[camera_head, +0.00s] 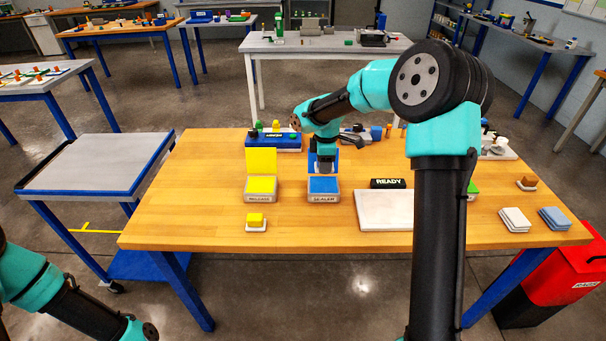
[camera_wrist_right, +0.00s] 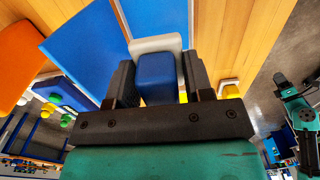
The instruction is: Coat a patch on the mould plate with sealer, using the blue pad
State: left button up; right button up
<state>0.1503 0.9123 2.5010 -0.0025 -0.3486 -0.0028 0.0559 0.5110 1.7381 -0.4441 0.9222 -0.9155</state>
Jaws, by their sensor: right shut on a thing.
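My right gripper (camera_head: 323,168) is over the tray labelled SEALER (camera_head: 323,198), which has a blue surface. In the right wrist view the gripper (camera_wrist_right: 158,80) is shut on the blue pad (camera_wrist_right: 157,77), a blue block with a white part beyond it. The blue sealer surface (camera_wrist_right: 155,14) lies just past the pad; I cannot tell whether they touch. The pad is hard to make out in the head view. The white mould plate (camera_head: 376,212) lies flat to the right of the sealer tray, partly hidden by my right arm. My left arm is at the lower left, its gripper out of view.
A RELEASE tray (camera_head: 261,197) with an upright yellow panel (camera_head: 261,161) stands left of the sealer. A yellow pad (camera_head: 256,218) sits in front. A black READY sign (camera_head: 388,183) is behind the plate. White cloths (camera_head: 515,219) and blue cloths (camera_head: 554,218) lie right.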

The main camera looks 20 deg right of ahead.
aim_at(323, 185)
jog(key=shift+d, duration=0.1)
jog(key=shift+f, duration=0.15)
jog(key=shift+f, duration=2.85)
jog(key=shift+f, duration=0.6)
dwell(0.7)
jog(key=shift+r, duration=0.15)
jog(key=shift+r, duration=3.45)
